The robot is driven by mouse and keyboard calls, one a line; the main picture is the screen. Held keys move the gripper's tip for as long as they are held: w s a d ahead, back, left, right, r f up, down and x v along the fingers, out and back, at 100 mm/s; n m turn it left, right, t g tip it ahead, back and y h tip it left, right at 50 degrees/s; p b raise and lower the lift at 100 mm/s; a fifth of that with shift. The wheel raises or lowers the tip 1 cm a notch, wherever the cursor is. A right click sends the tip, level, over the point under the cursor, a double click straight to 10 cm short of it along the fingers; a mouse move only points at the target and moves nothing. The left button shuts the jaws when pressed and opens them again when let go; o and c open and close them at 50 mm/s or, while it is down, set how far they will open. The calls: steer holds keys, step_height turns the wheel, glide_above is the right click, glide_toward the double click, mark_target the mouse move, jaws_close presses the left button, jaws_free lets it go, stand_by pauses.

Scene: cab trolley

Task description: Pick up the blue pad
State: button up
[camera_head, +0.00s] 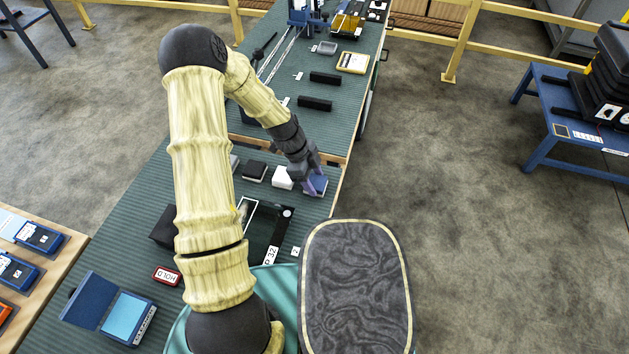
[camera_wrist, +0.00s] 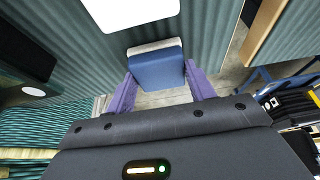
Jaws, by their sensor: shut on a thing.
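The blue pad (camera_head: 320,184) is a small block at the right end of a row of pads, near the right edge of the green ribbed trolley top (camera_head: 150,215). In the wrist view the blue pad (camera_wrist: 157,68) has a pale strip along its far edge and sits between the two purple fingers. My gripper (camera_head: 314,184) is shut on it, and its fingers also show in the wrist view (camera_wrist: 160,90). Whether the pad touches the trolley top is hard to tell.
A white pad (camera_head: 283,178) is close left of my gripper, with a black pad (camera_head: 254,171) beyond it. An open blue case (camera_head: 122,314) and a red-framed tag (camera_head: 166,275) lie at the front left. Black bars (camera_head: 315,103) lie farther back.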

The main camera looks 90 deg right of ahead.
mark_target(313, 180)
step_height(313, 180, up, 10)
steer(key=b, duration=0.1)
stand_by(0.4)
steer(key=o, duration=0.3)
steer(key=shift+c, duration=0.9)
steer(key=shift+d, duration=0.15)
